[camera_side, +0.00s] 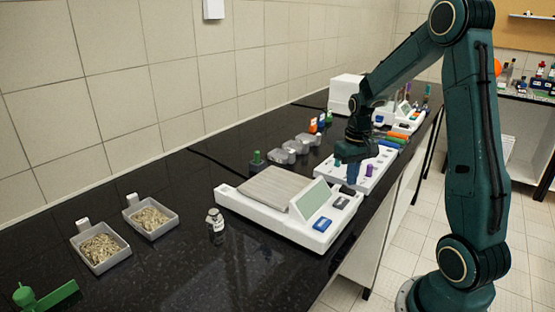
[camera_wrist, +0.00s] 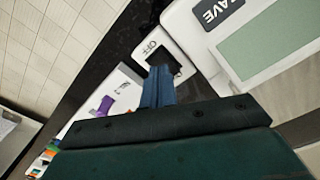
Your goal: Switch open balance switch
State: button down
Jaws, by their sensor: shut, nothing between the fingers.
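In the side view my gripper (camera_side: 351,176) points down at the far right end of the white balance (camera_side: 262,222), beside its green display (camera_side: 311,198). In the wrist view my gripper (camera_wrist: 159,72) shows as blue fingers shut together with nothing between them. Their tips are close to a black switch (camera_wrist: 180,66) on a white panel marked OFF; I cannot tell whether they touch it. The fingers hide part of the switch, and its position is unclear. The balance (camera_wrist: 213,72) also shows in the wrist view with a SAVE button.
Clear lidded containers (camera_side: 296,146), a green-topped piece (camera_side: 257,158), a small bottle (camera_side: 216,226) and two grain trays (camera_side: 150,232) stand on the black bench.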

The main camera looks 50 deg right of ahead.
aim_at(349, 193)
jog(key=shift+r, duration=2.45)
jog(key=s+a+r+n+t, duration=0.25)
jog(key=a+r, duration=0.55)
jog(key=a, duration=0.6)
jog(key=s+a+r+n+t, duration=0.2)
jog(key=s+a+n+t, duration=0.1)
jog(key=s+a, duration=0.6)
jog(key=shift+s+a, duration=0.25)
jog(key=shift+s, duration=0.2)
